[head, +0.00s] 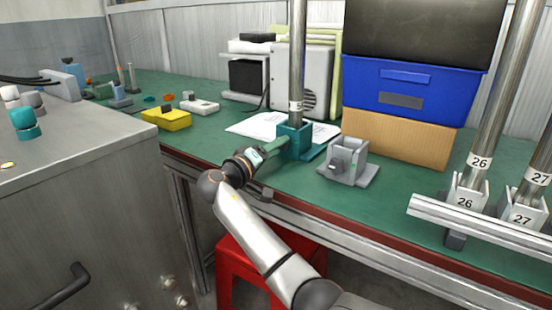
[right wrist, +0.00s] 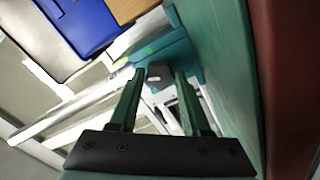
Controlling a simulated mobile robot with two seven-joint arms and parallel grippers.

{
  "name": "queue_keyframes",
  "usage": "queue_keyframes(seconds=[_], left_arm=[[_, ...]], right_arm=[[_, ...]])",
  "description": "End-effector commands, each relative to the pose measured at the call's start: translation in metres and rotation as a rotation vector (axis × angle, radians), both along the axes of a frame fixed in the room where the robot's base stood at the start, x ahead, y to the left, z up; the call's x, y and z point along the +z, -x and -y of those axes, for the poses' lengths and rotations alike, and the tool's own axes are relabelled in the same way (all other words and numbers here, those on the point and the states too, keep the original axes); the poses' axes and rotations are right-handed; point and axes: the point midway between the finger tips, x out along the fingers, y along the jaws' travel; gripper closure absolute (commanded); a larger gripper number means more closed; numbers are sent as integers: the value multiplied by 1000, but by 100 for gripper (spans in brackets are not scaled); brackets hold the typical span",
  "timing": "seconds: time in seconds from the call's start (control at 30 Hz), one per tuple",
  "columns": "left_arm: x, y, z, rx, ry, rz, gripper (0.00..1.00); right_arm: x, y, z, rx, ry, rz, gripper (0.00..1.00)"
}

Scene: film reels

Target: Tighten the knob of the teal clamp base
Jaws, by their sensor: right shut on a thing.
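The teal clamp base (head: 294,143) stands on the green bench top near its front edge, with an upright metal pole (head: 297,60) labelled 5 in it. My right gripper (head: 277,147) reaches it from the front left. In the right wrist view, the two fingers (right wrist: 160,76) close on a small grey knob (right wrist: 157,72) on the side of the teal base (right wrist: 172,48). In the head view the fingers hide the knob. How far the knob is turned cannot be told. My left gripper is out of view.
A grey clamp base (head: 348,161) stands just right of the teal one. White sheets (head: 250,125) lie behind. A blue crate (head: 410,92) sits on a cardboard box (head: 395,137). Poles labelled 26 and 27 stand at right. A red stool (head: 232,268) is below the bench.

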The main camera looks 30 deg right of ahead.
Motion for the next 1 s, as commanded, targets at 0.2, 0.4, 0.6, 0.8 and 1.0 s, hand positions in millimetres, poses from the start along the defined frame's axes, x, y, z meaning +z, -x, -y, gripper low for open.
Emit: queue_keyframes(seconds=[0.2, 0.4, 0.6, 0.8, 1.0], left_arm=[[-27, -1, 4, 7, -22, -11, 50], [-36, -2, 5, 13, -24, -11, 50], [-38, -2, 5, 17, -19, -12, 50], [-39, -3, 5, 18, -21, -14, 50], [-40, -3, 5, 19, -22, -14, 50]], right_arm=[[-5, 0, -1, -1, -81, 189, 100], [-3, -1, -1, 0, -153, 363, 100], [-2, -1, -1, -1, -225, 537, 100], [-2, -1, -1, -2, -297, 710, 100], [-2, -1, -1, -1, -361, 865, 100]])
